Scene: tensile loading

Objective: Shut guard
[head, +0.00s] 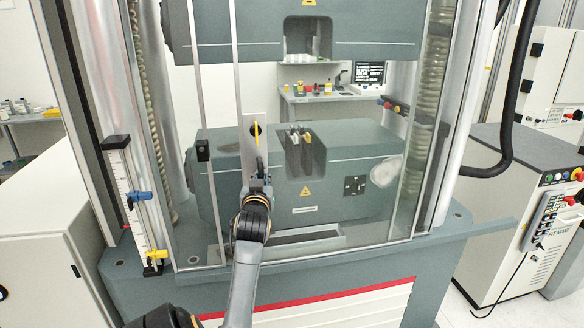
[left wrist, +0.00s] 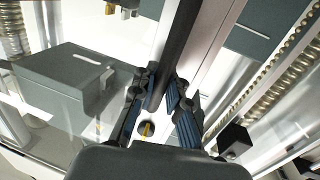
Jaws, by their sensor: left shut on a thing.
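The guard is a clear panel with thin metal frame strips (head: 235,60) across the front of the grey testing machine. My left gripper (head: 258,176) is at the guard's front, left of centre, just below a pale plate with a yellow knob (head: 256,133). In the left wrist view the fingers (left wrist: 163,105) are closed around a dark upright bar (left wrist: 176,50), apparently the guard's handle. The yellow knob shows between the fingers in the left wrist view (left wrist: 146,129). My right gripper is not in view.
A scale with blue and yellow clamps (head: 140,205) stands at left. A control cabinet (head: 500,220) with a black hose stands at right.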

